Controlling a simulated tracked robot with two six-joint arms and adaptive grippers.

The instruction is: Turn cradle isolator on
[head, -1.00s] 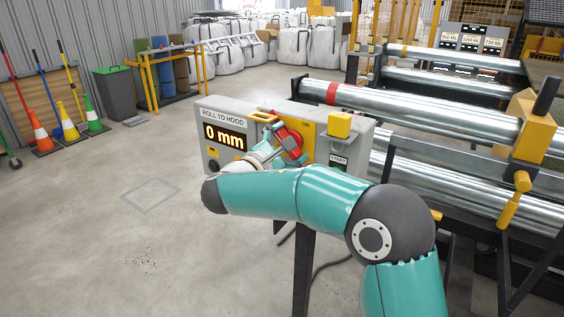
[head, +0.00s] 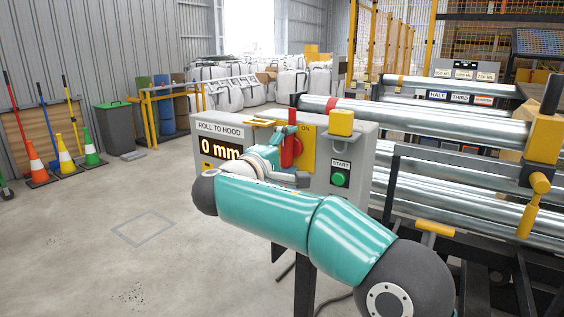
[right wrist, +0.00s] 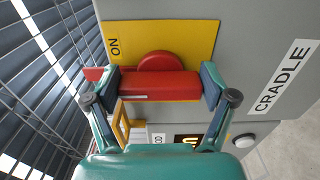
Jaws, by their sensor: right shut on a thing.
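The cradle isolator is a red rotary handle (head: 291,153) on a yellow plate (head: 309,153) marked ON, on the front of a grey control box (head: 367,140). The handle stands about upright in the head view. In the right wrist view the red handle (right wrist: 160,86) lies across the picture between both fingers, with its round red hub behind it and the ON label to the left. My right gripper (head: 294,157) is shut on the handle; it also shows in the right wrist view (right wrist: 161,88). My left gripper is not in view.
The box also carries a "0 mm" display (head: 220,149), a green START button (head: 340,179) and a yellow block (head: 341,122) on top. A yellow bracket (head: 262,123) juts out beside the handle. Floor at left is open.

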